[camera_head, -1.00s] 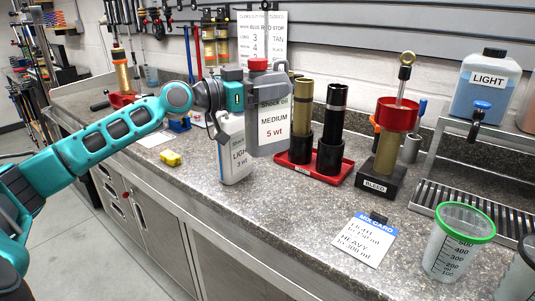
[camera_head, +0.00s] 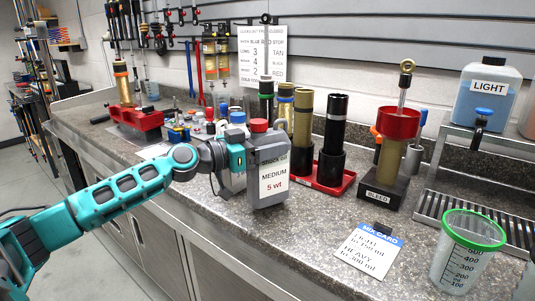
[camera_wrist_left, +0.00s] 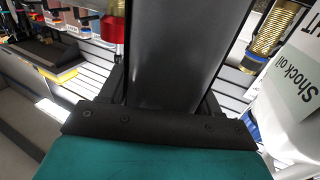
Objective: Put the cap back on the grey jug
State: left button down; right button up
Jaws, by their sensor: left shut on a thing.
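The grey jug (camera_head: 270,172), labelled MEDIUM 5 wt, is upright at the middle of the head view. A red cap (camera_head: 258,125) sits at its top; whether it is screwed down I cannot tell. My left gripper (camera_head: 234,158) is shut on the jug from its left side. The jug's base is at or just above the counter; contact is unclear. In the left wrist view the jug's dark grey body (camera_wrist_left: 185,55) fills the space between the fingers. My right gripper is not in view.
A white jug with a blue cap (camera_head: 237,118) stands close behind the grey jug, partly hidden. A red tray (camera_head: 335,183) with dark cylinders is to the right. The counter front (camera_head: 270,240) is clear.

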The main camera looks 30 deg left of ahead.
pick_arm(q)
jog(key=shift+f, duration=0.65)
jog(key=shift+f, duration=0.2)
jog(key=c, duration=0.7)
grip_release()
jog(key=shift+f+b, duration=0.2)
jog(key=shift+b, duration=0.15)
jog(key=o, duration=0.5)
jog(key=shift+r, duration=0.1)
